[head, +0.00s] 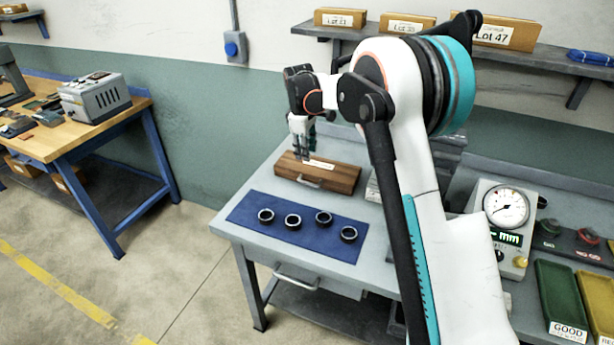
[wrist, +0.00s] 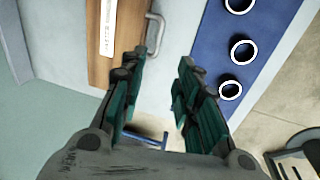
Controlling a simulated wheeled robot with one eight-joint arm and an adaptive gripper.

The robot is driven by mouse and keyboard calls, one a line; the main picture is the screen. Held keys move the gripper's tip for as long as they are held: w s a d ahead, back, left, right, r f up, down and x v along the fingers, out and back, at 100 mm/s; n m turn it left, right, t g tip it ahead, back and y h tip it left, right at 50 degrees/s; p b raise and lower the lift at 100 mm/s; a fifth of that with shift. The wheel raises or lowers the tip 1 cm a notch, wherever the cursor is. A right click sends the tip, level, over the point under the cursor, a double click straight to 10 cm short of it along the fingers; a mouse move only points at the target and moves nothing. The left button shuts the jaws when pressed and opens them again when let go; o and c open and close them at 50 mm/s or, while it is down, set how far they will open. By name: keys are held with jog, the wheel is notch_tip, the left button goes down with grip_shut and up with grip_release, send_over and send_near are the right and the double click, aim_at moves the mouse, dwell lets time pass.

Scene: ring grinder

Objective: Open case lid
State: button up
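The wooden case (head: 330,172) lies shut on the grey workbench, behind the blue mat. It has a white label on its lid and a metal handle (head: 308,182) on its front side. In the wrist view the case (wrist: 125,30) is at the top, with its handle (wrist: 155,30) on its right side. My gripper (head: 304,150) is above the left part of the case, pointing down. In the wrist view my gripper (wrist: 160,70) has its teal fingers apart with nothing between them. I cannot tell how far above the case the fingertips are.
The blue mat (head: 250,205) carries several dark rings in front of the case. A dial gauge (head: 507,207), a green tray (head: 560,295) and a yellow tray stand at the right. A shelf with labelled boxes (head: 340,18) hangs on the wall behind. My arm hides part of the bench.

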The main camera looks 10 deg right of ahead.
aim_at(308, 183)
jog(key=w+f+b, duration=0.1)
jog(key=f, duration=0.4)
jog(key=d+f, duration=0.1)
jog(key=f, duration=0.3)
jog(key=w+f+b, duration=0.1)
jog(key=f, duration=0.4)
jog(key=shift+w+d+f+b, duration=0.2)
jog(key=shift+w+f+b, duration=0.1)
jog(key=shift+w+f, duration=0.05)
grip_shut()
